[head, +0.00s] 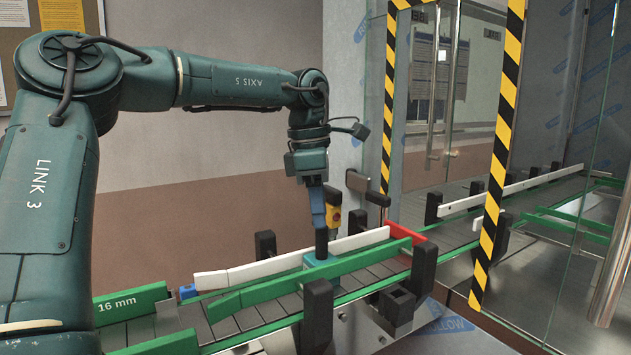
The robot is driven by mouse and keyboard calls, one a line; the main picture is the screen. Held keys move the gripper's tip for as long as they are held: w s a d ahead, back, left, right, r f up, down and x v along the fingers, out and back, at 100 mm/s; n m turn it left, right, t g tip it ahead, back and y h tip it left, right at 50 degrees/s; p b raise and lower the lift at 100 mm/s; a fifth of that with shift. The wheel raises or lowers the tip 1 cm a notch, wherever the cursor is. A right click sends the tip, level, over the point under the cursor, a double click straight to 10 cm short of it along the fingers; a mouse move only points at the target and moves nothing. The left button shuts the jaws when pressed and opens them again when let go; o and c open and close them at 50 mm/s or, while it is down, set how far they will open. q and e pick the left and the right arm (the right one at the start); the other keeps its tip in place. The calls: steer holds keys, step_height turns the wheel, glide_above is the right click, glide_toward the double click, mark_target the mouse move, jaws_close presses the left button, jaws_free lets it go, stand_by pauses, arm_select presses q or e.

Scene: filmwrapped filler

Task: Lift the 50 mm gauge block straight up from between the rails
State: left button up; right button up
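A teal block (312,263), which I take to be the 50 mm gauge block, sits low in the channel between the white rail (265,267) and the green rail (262,293). The green rail hides its lower part. My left gripper (321,254) points straight down over it. Its dark fingers line up one behind the other and their tips meet the block's top. From this side I cannot tell whether they are closed on it. My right gripper is out of view.
A red end piece (407,231) stands at the channel's far end. Black rail posts (317,310) flank the conveyor. A blue piece (188,291) and a green bar marked 16 mm (132,303) lie at the near end. A glass guard with striped posts (499,145) stands right.

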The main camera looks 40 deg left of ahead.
mark_target(323, 257)
arm_select(q)
steer(key=f, duration=0.6)
steer(key=shift+w+d+f, duration=0.1)
steer(key=shift+w+d, duration=0.15)
jaws_close()
stand_by(0.4)
steer(key=shift+r+p, duration=1)
steer(key=shift+r, duration=0.25)
stand_by(0.4)
steer(key=shift+r+p, duration=1.95)
steer(key=shift+r, duration=0.35)
